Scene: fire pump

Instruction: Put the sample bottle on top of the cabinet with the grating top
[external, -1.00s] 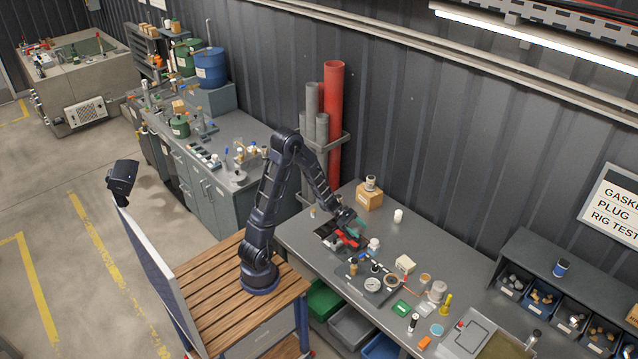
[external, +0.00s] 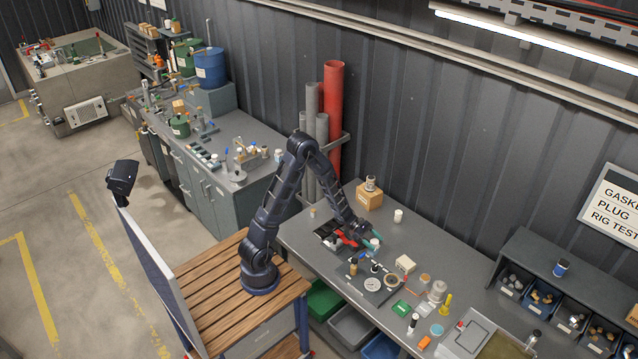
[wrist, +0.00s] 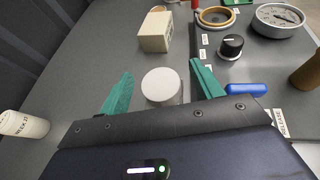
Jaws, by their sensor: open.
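My gripper (wrist: 162,72) is open, its two teal fingers on either side of a small white-capped bottle (wrist: 161,88) in the wrist view. I cannot tell if either finger touches it. In the external view my gripper (external: 369,238) is low over the bench, with the white cap (external: 375,243) beside the fingers. A second white container (wrist: 22,124), with a "WEEK 21" label, stands at the left of the wrist view; it also shows behind the gripper in the external view (external: 398,215). I cannot make out for certain which cabinet has the grating top.
A cream box (wrist: 155,32) stands beyond the fingers. A plate with a black knob (wrist: 231,46) and a gauge (wrist: 278,20) lies to the right, a blue cylinder (wrist: 246,90) near the right finger. A grey drawer cabinet (external: 205,196) with a crowded top stands left of the bench (external: 440,250).

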